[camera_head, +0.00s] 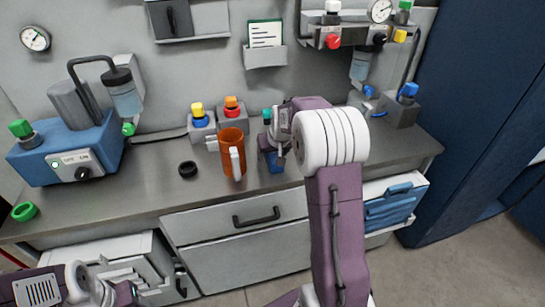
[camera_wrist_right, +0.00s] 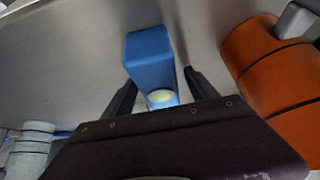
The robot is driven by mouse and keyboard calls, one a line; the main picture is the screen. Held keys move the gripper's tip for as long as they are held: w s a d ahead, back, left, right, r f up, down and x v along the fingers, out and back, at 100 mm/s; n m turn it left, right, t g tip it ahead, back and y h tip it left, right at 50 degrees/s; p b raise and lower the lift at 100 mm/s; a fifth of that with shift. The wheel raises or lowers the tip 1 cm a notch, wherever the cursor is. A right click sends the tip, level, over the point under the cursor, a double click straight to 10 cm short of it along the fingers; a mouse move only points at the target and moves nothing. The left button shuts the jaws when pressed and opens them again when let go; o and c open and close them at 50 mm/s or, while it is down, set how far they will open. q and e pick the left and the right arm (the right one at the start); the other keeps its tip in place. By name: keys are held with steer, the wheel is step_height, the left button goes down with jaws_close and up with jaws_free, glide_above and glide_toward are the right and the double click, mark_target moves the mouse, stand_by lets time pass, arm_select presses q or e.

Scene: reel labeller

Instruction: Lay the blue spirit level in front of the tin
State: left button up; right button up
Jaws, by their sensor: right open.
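The blue spirit level (camera_wrist_right: 150,58) is a blue block with a pale yellow-green vial near its close end. In the head view only a small part of it (camera_head: 276,167) shows below my right gripper (camera_head: 271,150). My right gripper is open, with its dark fingers on either side of the level's near end in the wrist view (camera_wrist_right: 160,92); contact cannot be made out. The orange tin (camera_head: 231,148), with a pale handle, stands left of the gripper on the counter. It shows at the right in the wrist view (camera_wrist_right: 272,65). My left gripper (camera_head: 125,293) is partly visible at the bottom left.
A dark ring (camera_head: 188,169) lies left of the tin. The counter's front (camera_head: 140,198) is clear.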

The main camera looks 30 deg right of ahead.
steer(key=shift+s+r, duration=0.1)
steer(key=shift+f, duration=0.25)
stand_by(0.3)
jaws_close()
steer(key=r, duration=0.3)
steer(key=r+p, duration=0.1)
steer(key=r, duration=0.1)
steer(key=shift+s+d+r, duration=0.2)
steer(key=shift+s+d, duration=0.1)
steer(key=shift+s, duration=0.05)
steer(key=s+d+r, duration=0.5)
steer(key=s+r, duration=0.1)
steer(key=s, duration=0.3)
steer(key=shift+s, duration=0.2)
